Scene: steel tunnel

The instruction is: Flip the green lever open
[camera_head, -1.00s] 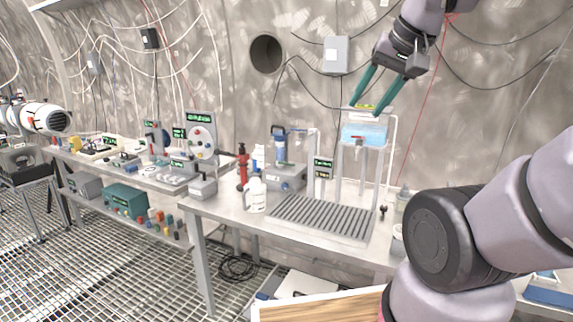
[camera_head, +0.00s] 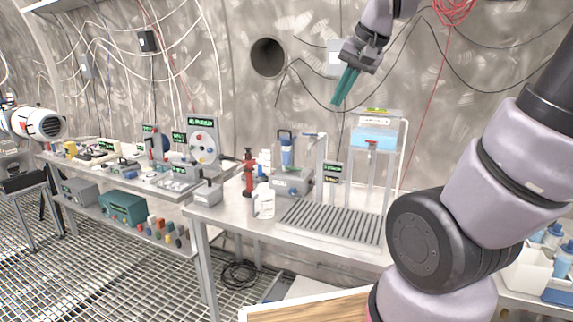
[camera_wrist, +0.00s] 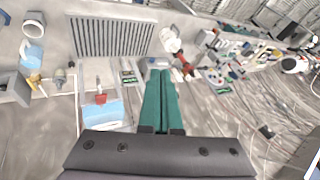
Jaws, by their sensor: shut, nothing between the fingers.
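My gripper (camera_head: 338,102) is shut and empty, with its teal fingers pointing down. In the head view it hangs in the air just left of the top of the clear tank (camera_head: 373,138), which holds blue water and has a red tap (camera_head: 371,144). I cannot make out a green lever for certain in either view. A blue filter unit (camera_head: 287,150) stands left of the tank, with a small blue bar (camera_head: 310,134) on the pipe at its top. In the wrist view the shut fingers (camera_wrist: 158,72) are beside the tank (camera_wrist: 100,112).
A ribbed drain tray (camera_head: 330,222) lies on the steel bench. A white bottle (camera_head: 264,203) and a red tool (camera_head: 248,173) stand to its left. A panel with a round dial (camera_head: 203,147) stands farther left. Wires hang along the wall behind.

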